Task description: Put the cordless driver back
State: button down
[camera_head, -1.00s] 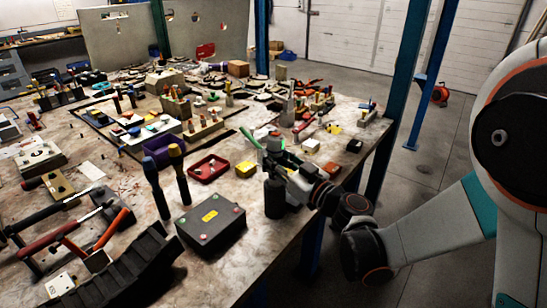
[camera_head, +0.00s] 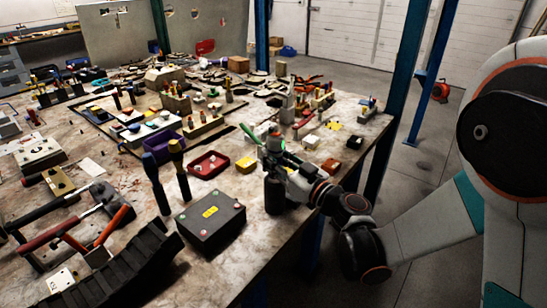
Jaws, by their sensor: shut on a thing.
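My gripper (camera_head: 277,157) is above the right part of the workbench, near its edge, at the end of my arm reaching in from the right. It is shut on a small green and dark thing, which I take to be the cordless driver (camera_head: 250,134); its green part sticks out to the upper left. The fingers hide much of it. A dark upright cylinder (camera_head: 274,195) shows directly below the gripper; I cannot tell whether it is part of the driver or a separate holder.
A black box with coloured buttons (camera_head: 210,222) stands left of the gripper. A red tray (camera_head: 208,165) and a yellow block (camera_head: 246,164) lie behind it. Two upright handled tools (camera_head: 155,182) stand farther left. The workbench (camera_head: 262,238) is bare toward its front right edge.

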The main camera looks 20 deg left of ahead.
jog(key=c, duration=1.1)
grip_release()
jog(key=shift+d, duration=0.1)
jog(key=v, duration=1.2)
jog(key=shift+r, duration=0.1)
jog(key=s+d+m+g+h, duration=0.1)
jog(key=s+d+m+h, duration=0.3)
jog(key=d, duration=0.5)
jog(key=s+d+m+g+h, duration=0.1)
jog(key=s+d+m+h, duration=0.3)
jog(key=s+d+h, duration=0.3)
jog(key=s+d+m+h, duration=0.3)
jog(key=s+d+h, duration=0.2)
jog(key=d, duration=0.6)
jog(key=shift+s+f+m+g, duration=0.35)
jog(key=shift+s+m+g, duration=0.05)
jog(key=shift+s, duration=0.4)
